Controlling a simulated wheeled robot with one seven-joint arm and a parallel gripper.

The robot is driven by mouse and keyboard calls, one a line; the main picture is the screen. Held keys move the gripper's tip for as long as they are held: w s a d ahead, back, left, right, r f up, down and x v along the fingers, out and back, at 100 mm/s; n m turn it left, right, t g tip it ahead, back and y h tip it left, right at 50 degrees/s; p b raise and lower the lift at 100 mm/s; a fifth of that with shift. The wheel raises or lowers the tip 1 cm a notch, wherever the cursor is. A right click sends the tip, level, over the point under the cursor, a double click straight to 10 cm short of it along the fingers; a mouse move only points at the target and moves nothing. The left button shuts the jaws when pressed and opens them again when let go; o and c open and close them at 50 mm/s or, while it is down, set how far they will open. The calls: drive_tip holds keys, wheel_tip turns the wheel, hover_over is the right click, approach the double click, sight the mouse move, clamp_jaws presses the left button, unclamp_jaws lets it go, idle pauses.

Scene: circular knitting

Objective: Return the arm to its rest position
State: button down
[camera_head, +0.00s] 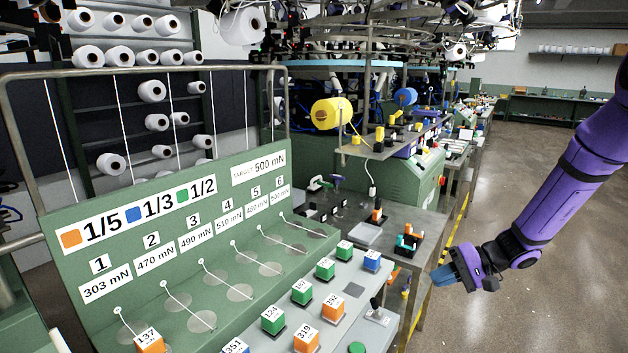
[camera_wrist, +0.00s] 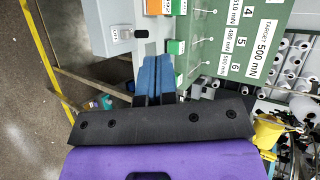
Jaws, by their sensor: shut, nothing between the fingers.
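My purple arm comes in from the right edge of the head view. My gripper (camera_head: 446,277) has blue fingers and hangs right of the workbench, over the aisle floor, apart from the bench and its cubes. In the wrist view my gripper (camera_wrist: 155,75) shows its blue fingers together, with nothing between them. It points across toward the green panel and the bench top.
A green panel (camera_head: 225,195) with numbered labels stands at the left. Orange, green and blue numbered cubes, such as a green cube (camera_head: 325,268), stand on the grey bench in front. Side tables (camera_head: 400,225) stand behind. The floor (camera_head: 530,210) at right is clear.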

drive_tip(key=s+a+r+n+h, duration=0.2)
drive_tip(key=s+r+h, duration=0.2)
drive_tip(key=s+r, duration=0.4)
drive_tip(key=s+a+r+n+h, duration=0.1)
drive_tip(key=s+r+h, duration=0.2)
drive_tip(key=s+r, duration=0.5)
drive_tip(key=s+d+r+t+h, duration=0.3)
drive_tip(key=s+r+h, duration=0.2)
drive_tip(key=s+r, duration=0.6)
drive_tip(key=shift+s+t, duration=0.35)
drive_tip(key=shift+t, duration=0.05)
